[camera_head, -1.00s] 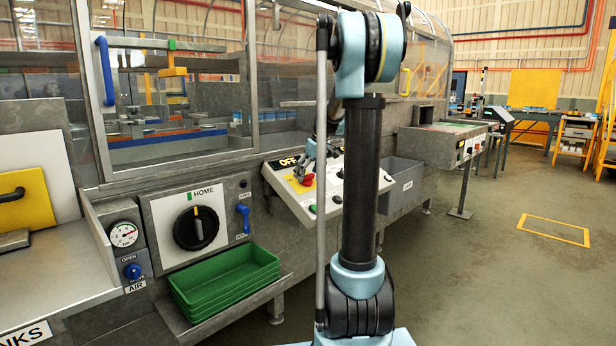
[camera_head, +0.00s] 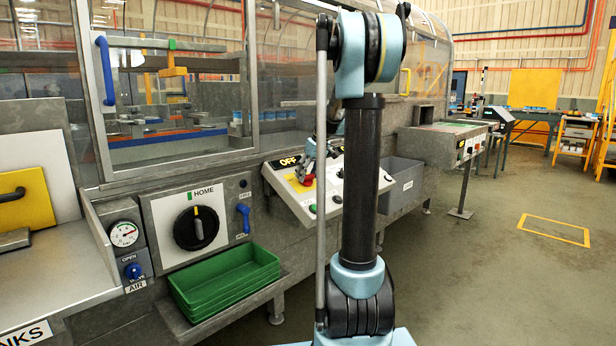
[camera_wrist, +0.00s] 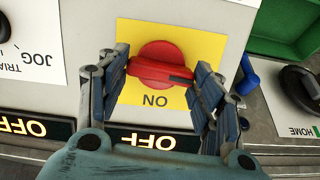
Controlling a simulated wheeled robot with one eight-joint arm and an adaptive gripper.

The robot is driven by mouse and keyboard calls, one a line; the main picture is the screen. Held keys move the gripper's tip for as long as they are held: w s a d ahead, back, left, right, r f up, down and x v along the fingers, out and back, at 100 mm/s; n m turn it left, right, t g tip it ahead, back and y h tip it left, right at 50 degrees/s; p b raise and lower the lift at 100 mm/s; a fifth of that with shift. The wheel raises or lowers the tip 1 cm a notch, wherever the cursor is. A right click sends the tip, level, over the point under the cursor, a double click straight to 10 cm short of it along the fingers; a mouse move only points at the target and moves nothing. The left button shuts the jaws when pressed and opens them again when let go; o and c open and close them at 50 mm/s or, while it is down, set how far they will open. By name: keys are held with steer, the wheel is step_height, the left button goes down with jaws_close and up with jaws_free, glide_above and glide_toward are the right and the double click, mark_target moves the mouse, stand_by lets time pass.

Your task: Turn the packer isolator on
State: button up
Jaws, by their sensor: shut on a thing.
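The packer isolator is a red rotary handle (camera_wrist: 160,64) on a yellow plate (camera_wrist: 214,40), seen close in the wrist view. The handle lies nearly crosswise in that view, slightly tilted, with a dark mark towards its right end. The word ON shows upside down on the plate near my gripper. My gripper (camera_wrist: 161,68) is shut on the handle, one finger at each end. In the head view my gripper (camera_head: 307,167) is over the sloped white control panel (camera_head: 288,198), partly behind my arm. Lit OFF signs (camera_wrist: 149,141) show along the panel edge.
A black selector marked HOME (camera_head: 196,228) and a blue lever (camera_head: 243,217) are left of the panel. Green trays (camera_head: 224,279) sit below them. A grey bin (camera_head: 401,184) stands right of the panel. Glazed guards rise behind; the floor at right is clear.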

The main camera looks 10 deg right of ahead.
steer(key=m, duration=0.3)
steer(key=shift+d+m, duration=0.1)
steer(key=shift+m, duration=0.3)
steer(key=m+y, duration=0.1)
steer(key=m, duration=0.3)
steer(key=shift+d+m, duration=0.15)
steer(key=shift+m, duration=0.15)
steer(key=m, duration=0.4)
steer(key=shift+f+y, duration=0.1)
steer(key=shift+y, duration=0.2)
steer(key=shift+d+m+t, duration=0.15)
steer(key=shift+m+t, duration=0.15)
steer(key=shift+m, duration=1.7)
steer(key=o, duration=1.1)
steer(key=shift+c, duration=0.2)
steer(key=v, duration=1.1)
steer(key=shift+d+r, duration=0.25)
steer(key=shift+d, duration=0.1)
